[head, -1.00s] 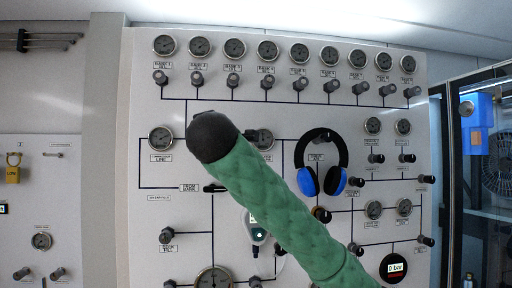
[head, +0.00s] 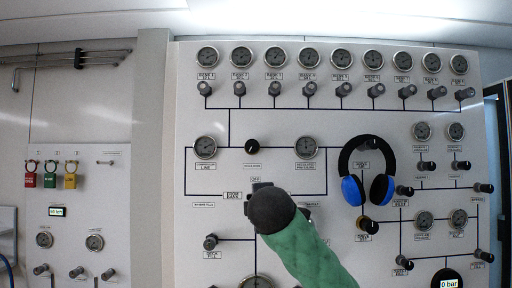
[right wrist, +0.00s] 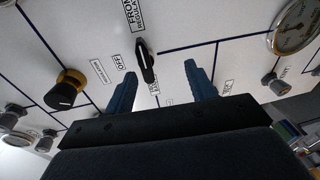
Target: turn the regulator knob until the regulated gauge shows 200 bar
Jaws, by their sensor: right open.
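The regulator knob (head: 252,146) is a small black round knob on the white panel, uncovered. The regulated gauge (head: 306,147) is a round dial to its right, its reading too small to make out. My right arm's black wrist end (head: 268,208) is below the knob and hides its own gripper in the head view. In the right wrist view my right gripper (right wrist: 160,88) is open and empty, with two blue fingers apart. A black selector handle (right wrist: 146,62) stands just beyond the gap between the fingers, near the OFF label. My left gripper is not in view.
Blue and black headphones (head: 365,172) hang on the panel right of the regulated gauge. A brass-ringed black knob (right wrist: 67,88) is left of the fingers in the right wrist view. Rows of gauges and valves surround the area. Colored padlocks (head: 50,175) hang at left.

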